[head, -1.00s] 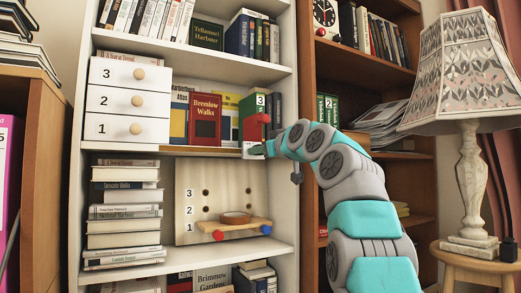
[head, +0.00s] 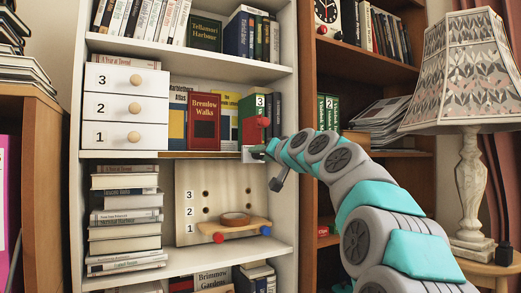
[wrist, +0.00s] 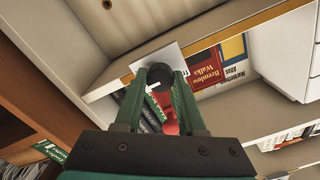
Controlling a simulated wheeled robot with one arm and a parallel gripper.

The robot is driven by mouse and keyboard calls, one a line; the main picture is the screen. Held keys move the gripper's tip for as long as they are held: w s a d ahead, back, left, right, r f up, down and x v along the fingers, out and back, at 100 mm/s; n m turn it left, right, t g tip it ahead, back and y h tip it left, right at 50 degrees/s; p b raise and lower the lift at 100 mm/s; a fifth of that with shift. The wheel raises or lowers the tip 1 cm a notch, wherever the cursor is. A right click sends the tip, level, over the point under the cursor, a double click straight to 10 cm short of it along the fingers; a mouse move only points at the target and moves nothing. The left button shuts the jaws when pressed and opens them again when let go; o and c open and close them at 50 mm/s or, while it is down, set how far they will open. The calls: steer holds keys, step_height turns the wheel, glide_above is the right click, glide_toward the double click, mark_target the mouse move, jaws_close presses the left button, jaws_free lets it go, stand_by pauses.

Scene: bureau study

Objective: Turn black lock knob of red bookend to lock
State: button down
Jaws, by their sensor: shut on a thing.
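The red bookend (head: 251,131) stands at the right end of the row of books on the middle shelf, near the shelf's front edge. A white plate (head: 250,156) shows below it at the edge, and it also appears in the wrist view (wrist: 158,58). The black lock knob (wrist: 160,72) sits against that plate, between my fingertips. My gripper (wrist: 160,82) is shut on the knob, one green finger on each side. In the head view my gripper (head: 258,151) reaches it from the right, and the fingers hide the knob there.
The red book Bremlow Walks (head: 204,122) and a white drawer unit (head: 126,105) stand left of the bookend. Below is a pegboard (head: 190,188) with a small wooden shelf. The white bookcase's right side wall (head: 287,120) is close to my wrist. A lamp (head: 466,80) stands at right.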

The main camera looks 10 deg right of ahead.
steer(key=shift+m, duration=0.3)
steer(key=c, duration=0.5)
jaws_free()
steer(key=v, duration=0.7)
steer(key=shift+s+d, duration=0.15)
steer(key=shift+s, duration=0.2)
